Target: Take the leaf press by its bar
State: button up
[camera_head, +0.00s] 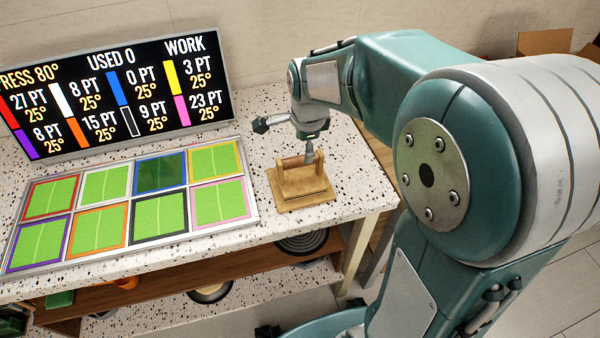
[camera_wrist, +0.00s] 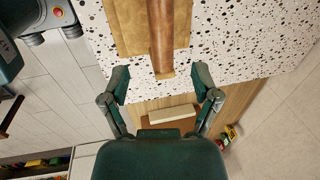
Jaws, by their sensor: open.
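The leaf press (camera_head: 300,184) is a small wooden block device on the speckled counter, right of the framed panels. Its reddish-brown bar (camera_head: 292,161) runs across the top. In the wrist view the press (camera_wrist: 130,28) is at the top, with the bar (camera_wrist: 161,35) pointing down the picture. My gripper (camera_head: 309,150) is over the press at the right end of the bar. In the wrist view my gripper (camera_wrist: 163,82) is open, its two fingers apart on either side of the line of the bar's near end. Nothing is held. Head-view fingertips are partly unclear.
A tray of green panels in coloured frames (camera_head: 131,202) lies left of the press. A display board (camera_head: 120,80) stands behind it, reading "PRESS 80°" and "USED 0". The counter's right edge (camera_head: 385,185) is close to the press. Pans (camera_head: 300,243) sit on the shelf below.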

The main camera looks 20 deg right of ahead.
aim_at(299, 158)
jog(key=shift+w+f, duration=0.15)
jog(key=shift+f, duration=0.45)
jog(key=f, duration=0.3)
jog(key=w+f, duration=0.1)
jog(key=f, duration=0.1)
jog(key=shift+w+a, duration=0.1)
jog(key=shift+a, duration=0.25)
jog(key=shift+w+d+f, duration=0.1)
jog(key=shift+d+f, duration=0.05)
jog(key=shift+f, duration=0.15)
jog(key=shift+d, duration=0.1)
jog(key=shift+c, duration=0.3)
jog(key=shift+r, duration=0.1)
grip_shut()
